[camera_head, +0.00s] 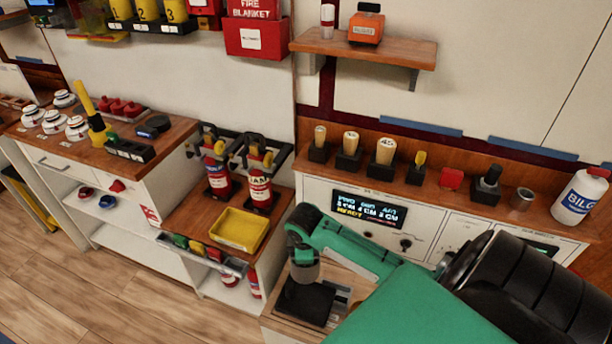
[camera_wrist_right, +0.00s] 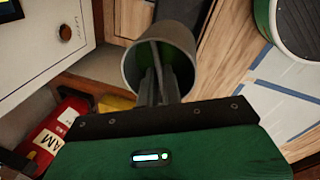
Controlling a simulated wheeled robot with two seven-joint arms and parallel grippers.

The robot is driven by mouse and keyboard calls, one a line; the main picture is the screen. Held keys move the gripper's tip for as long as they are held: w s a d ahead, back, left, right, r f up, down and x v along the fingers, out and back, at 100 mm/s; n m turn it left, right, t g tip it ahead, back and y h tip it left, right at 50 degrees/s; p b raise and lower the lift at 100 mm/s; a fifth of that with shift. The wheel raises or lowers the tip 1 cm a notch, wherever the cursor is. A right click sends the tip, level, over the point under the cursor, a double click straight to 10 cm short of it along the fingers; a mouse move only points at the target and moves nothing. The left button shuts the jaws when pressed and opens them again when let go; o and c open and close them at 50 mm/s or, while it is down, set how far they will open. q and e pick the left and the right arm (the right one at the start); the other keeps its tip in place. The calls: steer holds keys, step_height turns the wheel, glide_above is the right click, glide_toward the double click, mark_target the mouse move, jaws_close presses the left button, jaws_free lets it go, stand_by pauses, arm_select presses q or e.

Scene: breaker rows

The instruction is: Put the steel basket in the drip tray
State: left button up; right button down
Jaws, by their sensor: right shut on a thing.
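The steel basket (camera_wrist_right: 178,38) is a grey open-topped cylinder in the right wrist view. My right gripper (camera_wrist_right: 158,82) has its fingers at the basket's near rim and is shut on it. The yellow tray (camera_head: 238,230), which looks like the drip tray, sits on a low wooden counter and looks empty. Its edge shows in the right wrist view (camera_wrist_right: 116,102). My left gripper is out of view.
Two red extinguishers (camera_head: 259,180) stand behind the tray. A rack of coloured items (camera_head: 203,253) runs along the counter's front edge. The white console (camera_head: 370,212) with knobs stands behind my right arm. A steel cup (camera_head: 522,198) and a white bottle (camera_head: 580,195) stand on its ledge.

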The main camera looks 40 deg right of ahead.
step_height(320, 180, down, 20)
steer(key=shift+r+b, duration=0.15)
steer(key=shift+b, duration=0.6)
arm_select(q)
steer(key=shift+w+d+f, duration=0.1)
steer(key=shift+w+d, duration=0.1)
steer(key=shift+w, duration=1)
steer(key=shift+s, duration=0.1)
arm_select(e)
steer(key=c, duration=2)
jaws_free()
steer(key=shift+s+f, duration=0.1)
steer(key=shift+f, duration=0.15)
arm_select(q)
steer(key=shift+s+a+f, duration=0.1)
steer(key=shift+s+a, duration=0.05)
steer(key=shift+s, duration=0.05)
arm_select(e)
steer(key=o, duration=0.4)
